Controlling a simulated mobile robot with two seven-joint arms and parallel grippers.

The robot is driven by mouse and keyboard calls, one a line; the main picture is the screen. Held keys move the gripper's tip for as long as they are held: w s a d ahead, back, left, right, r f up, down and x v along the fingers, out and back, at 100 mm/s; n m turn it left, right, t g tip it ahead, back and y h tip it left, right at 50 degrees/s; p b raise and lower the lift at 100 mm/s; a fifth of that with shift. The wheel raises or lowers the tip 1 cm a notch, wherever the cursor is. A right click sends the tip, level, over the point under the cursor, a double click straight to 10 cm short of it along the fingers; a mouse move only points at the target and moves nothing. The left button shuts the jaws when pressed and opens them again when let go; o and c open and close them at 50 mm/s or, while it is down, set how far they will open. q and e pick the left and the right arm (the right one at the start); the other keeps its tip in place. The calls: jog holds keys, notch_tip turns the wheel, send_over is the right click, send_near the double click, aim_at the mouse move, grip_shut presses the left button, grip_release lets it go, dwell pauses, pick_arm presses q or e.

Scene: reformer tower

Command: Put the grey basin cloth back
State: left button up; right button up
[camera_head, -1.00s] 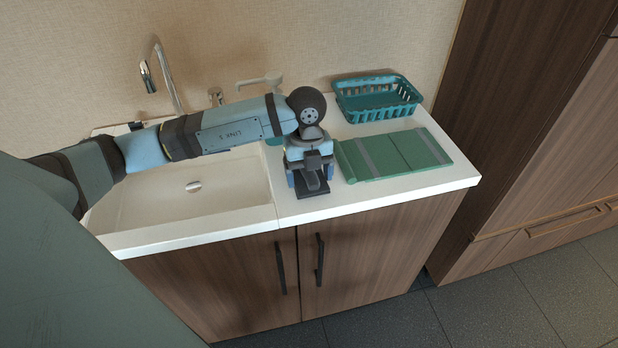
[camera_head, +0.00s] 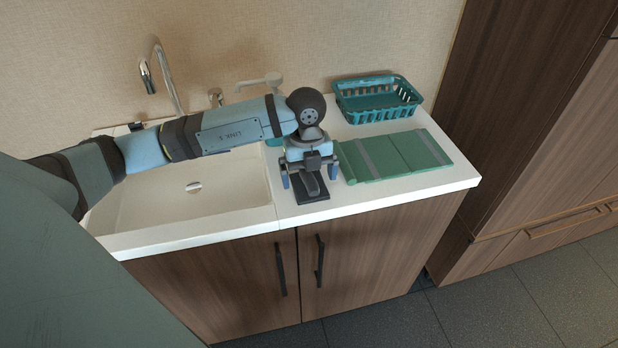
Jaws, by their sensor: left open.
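My left gripper (camera_head: 309,174) is above the counter just right of the basin, pointing down with its two fingers spread apart. Between and below the fingers is a dark grey item (camera_head: 314,185) on a flat, dark square piece (camera_head: 311,197) near the counter's front edge. This may be the grey basin cloth, but I cannot tell for certain. The gripper hides its rear part. The white basin (camera_head: 215,209) is empty apart from its drain. My right gripper is not in view.
A teal basket (camera_head: 376,100) stands behind the mat. Bare counter (camera_head: 425,184) shows at the front right.

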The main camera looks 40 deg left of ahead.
pick_arm(q)
notch_tip(320, 180, up, 11)
jog(key=a, duration=0.1)
jog(key=shift+w+f+p, duration=0.2)
jog(key=shift+w+p, duration=0.1)
jog(key=shift+w, duration=0.15)
